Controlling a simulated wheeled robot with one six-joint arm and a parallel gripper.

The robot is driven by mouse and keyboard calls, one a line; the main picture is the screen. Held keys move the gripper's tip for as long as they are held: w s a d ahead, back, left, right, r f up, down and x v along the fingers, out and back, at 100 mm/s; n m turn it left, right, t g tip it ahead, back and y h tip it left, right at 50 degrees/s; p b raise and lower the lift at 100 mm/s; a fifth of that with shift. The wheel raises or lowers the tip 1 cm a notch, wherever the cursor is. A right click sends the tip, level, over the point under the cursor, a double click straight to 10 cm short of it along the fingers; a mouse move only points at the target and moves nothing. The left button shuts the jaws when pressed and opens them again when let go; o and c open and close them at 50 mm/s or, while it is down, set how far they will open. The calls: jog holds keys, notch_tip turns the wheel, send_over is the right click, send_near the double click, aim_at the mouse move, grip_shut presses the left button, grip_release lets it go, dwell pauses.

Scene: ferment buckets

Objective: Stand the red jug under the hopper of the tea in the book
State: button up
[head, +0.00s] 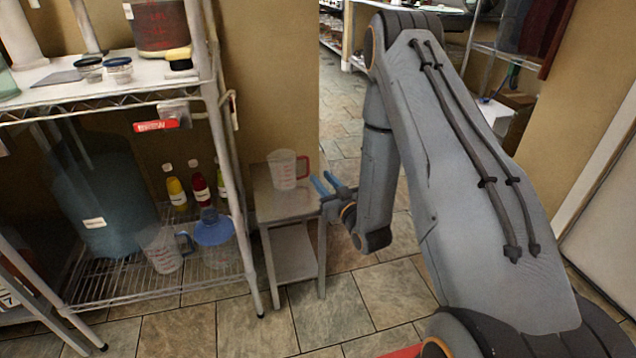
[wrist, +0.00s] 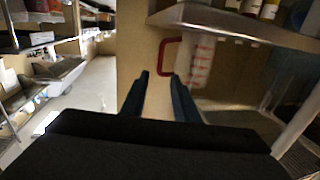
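The red jug (head: 284,171) is a clear measuring jug with red markings and a red handle. It stands upright on a small metal side table (head: 262,206) in the head view. My gripper (head: 322,182) is to the right of the jug, near the handle side, with its blue fingers apart. In the wrist view the jug (wrist: 201,63) is beyond the fingertips, its handle just above the gap of my gripper (wrist: 160,82). The fingers are open and empty, and do not appear to touch the handle. I cannot make out a hopper or a book.
A wire rack (head: 222,150) stands left of the side table. Tiled floor (head: 345,305) is clear in front.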

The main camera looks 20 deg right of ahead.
jog(key=s+a+r+g+h, duration=0.2)
jog(key=s+a+r+g, duration=0.2)
jog(key=a+r+g, duration=0.45)
jog(key=s+a+r+g, duration=0.2)
jog(key=s+r, duration=0.4)
jog(key=s, duration=0.8)
jog(key=shift+s+a+n+g+h, duration=0.2)
jog(key=shift+s+n+g+h, duration=0.1)
jog(key=shift+g, duration=0.55)
jog(key=shift+o, duration=0.5)
jog(key=s+a+r+g, duration=0.1)
jog(key=s+r+g, duration=0.1)
jog(key=s, duration=0.8)
jog(key=s+r+g, duration=0.3)
jog(key=s, duration=0.6)
jog(key=shift+s+a+r, duration=0.15)
jog(key=shift+s+a, duration=0.2)
jog(key=shift+s, duration=0.3)
